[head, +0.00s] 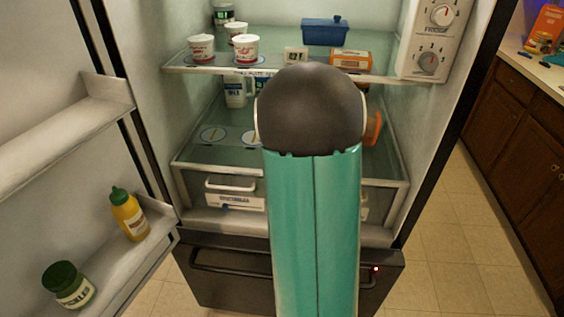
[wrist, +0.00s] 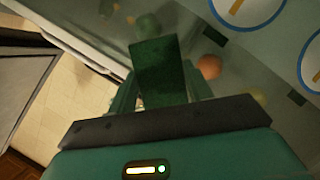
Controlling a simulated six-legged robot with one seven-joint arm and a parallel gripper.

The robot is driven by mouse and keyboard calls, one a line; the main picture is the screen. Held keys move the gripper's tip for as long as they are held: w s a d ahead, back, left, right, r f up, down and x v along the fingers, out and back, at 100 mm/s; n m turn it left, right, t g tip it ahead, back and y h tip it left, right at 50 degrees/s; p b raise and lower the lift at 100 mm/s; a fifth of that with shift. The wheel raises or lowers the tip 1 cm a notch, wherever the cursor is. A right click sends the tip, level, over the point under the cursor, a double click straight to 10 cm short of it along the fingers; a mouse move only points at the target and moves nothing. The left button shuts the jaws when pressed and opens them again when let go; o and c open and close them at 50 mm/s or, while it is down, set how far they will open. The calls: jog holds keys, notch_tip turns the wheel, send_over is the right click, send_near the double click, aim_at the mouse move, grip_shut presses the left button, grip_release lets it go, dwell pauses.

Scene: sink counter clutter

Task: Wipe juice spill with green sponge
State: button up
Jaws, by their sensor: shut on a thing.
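My gripper (wrist: 160,92) shows in the wrist view, shut on a dark green sponge (wrist: 160,68) that sticks out ahead of the fingers. It is above a see-through surface inside the open fridge (head: 290,205). In the head view my arm covers the middle of the fridge, and the gripper and sponge are hidden behind it. I cannot make out a juice spill in either view. An orange shape (head: 374,128) shows at the right of my arm, partly hidden; I cannot tell what it is.
The upper shelf (head: 275,70) holds several cups, a blue box (head: 325,32) and an orange-and-white pack (head: 350,60). A white jug (head: 236,93) stands below. The open door at left holds a mustard bottle (head: 129,214) and a pickle jar (head: 68,285). Cabinets (head: 520,150) stand right.

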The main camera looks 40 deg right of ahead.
jog(key=shift+w+d+r, duration=0.1)
jog(key=shift+w+d, duration=0.5)
jog(key=shift+d, duration=0.1)
jog(key=shift+w+d, duration=0.55)
jog(key=shift+d, duration=0.2)
jog(key=shift+w+d, duration=0.55)
jog(key=shift+d, duration=0.15)
jog(key=shift+r, duration=2.9)
